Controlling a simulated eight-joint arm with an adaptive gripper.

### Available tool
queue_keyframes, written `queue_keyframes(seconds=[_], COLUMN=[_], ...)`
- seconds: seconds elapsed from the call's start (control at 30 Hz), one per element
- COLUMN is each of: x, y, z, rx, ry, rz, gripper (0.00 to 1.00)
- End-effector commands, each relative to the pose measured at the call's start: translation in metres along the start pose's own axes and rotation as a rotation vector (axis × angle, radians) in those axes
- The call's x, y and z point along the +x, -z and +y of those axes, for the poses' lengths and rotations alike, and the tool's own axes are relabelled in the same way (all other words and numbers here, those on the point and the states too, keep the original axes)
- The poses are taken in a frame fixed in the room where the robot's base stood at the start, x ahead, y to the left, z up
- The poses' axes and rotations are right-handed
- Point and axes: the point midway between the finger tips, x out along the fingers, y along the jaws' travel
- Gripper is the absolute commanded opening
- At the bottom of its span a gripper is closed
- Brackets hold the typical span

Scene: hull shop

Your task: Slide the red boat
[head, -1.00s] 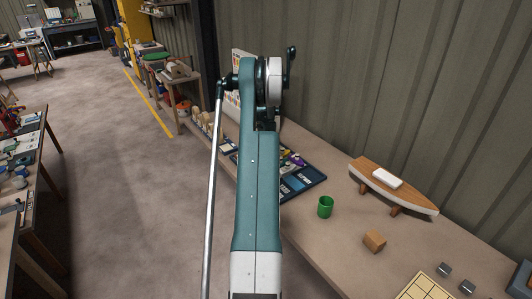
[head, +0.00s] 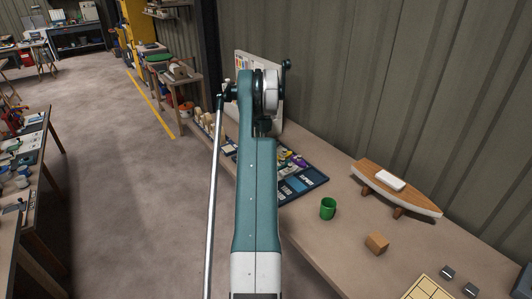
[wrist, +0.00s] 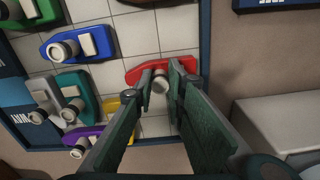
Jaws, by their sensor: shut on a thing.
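The red boat (wrist: 136,74) lies on the pale gridded board (wrist: 128,40) in the wrist view, near the board's dark blue edge. My gripper (wrist: 160,84) is over it, its two green fingers closed around the boat's pale round funnel. The fingers hide part of the red hull. In the head view my arm covers the red boat and my gripper, and only part of the board (head: 308,184) shows.
Other boats share the board: a blue one (wrist: 92,42), a teal one (wrist: 82,88), a purple one (wrist: 84,134) and a partly hidden yellow one (wrist: 112,106). In the head view a green cup (head: 328,208), wooden block (head: 377,244) and model hull (head: 415,202) stand right of the board.

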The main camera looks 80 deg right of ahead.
Motion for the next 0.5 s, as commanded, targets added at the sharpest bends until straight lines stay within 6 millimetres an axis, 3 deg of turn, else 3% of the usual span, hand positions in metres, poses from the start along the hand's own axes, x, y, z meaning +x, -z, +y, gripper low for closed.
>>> queue_keyframes(seconds=[0.4,0.43,0.5], x=[-0.0011,-0.0012,-0.0010], y=[-0.0005,-0.0005,-0.0007], z=[-0.0115,-0.0117,-0.0117], rx=[0.000,0.000,0.000], ry=[0.005,0.005,0.005], rz=[0.002,0.002,0.002], gripper=[0.00,0.16,0.26])
